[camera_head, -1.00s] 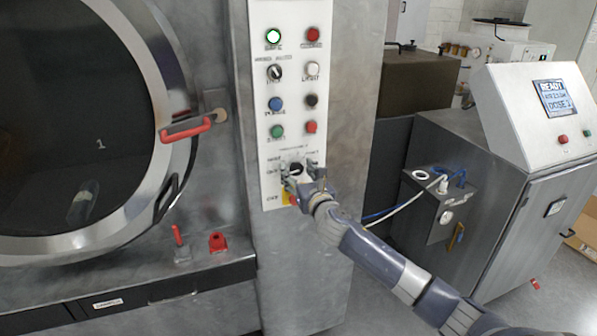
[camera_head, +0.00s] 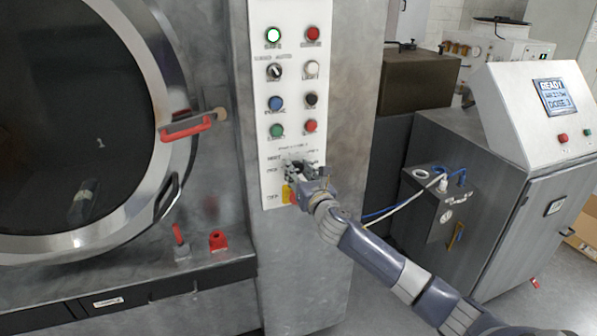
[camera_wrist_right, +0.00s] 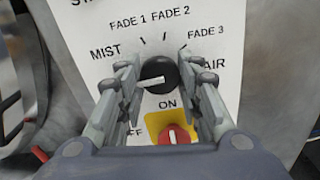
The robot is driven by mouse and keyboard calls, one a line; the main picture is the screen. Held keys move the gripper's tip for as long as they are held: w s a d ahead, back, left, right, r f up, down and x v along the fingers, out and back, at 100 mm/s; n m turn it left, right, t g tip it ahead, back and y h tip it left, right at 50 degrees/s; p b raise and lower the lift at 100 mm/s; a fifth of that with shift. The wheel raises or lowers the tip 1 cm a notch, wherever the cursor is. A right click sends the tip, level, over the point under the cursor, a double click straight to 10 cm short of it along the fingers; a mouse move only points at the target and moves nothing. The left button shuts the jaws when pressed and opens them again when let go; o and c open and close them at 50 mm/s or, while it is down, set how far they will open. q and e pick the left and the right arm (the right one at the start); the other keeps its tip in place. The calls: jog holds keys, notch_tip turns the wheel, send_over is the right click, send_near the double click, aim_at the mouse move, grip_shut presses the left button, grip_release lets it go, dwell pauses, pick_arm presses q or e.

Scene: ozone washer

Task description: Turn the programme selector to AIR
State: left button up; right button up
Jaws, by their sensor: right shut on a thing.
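The programme selector (camera_wrist_right: 158,75) is a round black knob with a white pointer on a white panel. In the right wrist view its pointer lies almost level, its white end towards the left, just below the MIST label (camera_wrist_right: 107,51). The AIR label (camera_wrist_right: 213,77) is at the knob's right, partly behind a finger; FADE 1, FADE 2 and FADE 3 curve above. My right gripper (camera_wrist_right: 157,80) has one finger on each side of the knob and is shut on it. In the head view my right gripper (camera_head: 300,170) covers the selector. My left gripper is not in view.
A red switch on a yellow plate (camera_wrist_right: 164,122) sits just below the knob, between the fingers. Several buttons and a smaller black selector (camera_head: 274,72) are above on the panel (camera_head: 292,100). A round door with a red handle (camera_head: 187,127) is to the left.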

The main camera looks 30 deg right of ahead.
jog(key=m, duration=0.9)
jog(key=shift+m, duration=0.4)
jog(key=m, duration=1.4)
jog(key=shift+m+p, duration=0.3)
jog(key=m, duration=0.4)
jog(key=shift+p, duration=0.3)
jog(key=m+p, duration=0.1)
jog(key=m, duration=0.4)
jog(key=shift+m, duration=0.4)
jog(key=shift+f+m+p, duration=0.1)
jog(key=shift+m+p, duration=0.35)
jog(key=shift+m, duration=1.85)
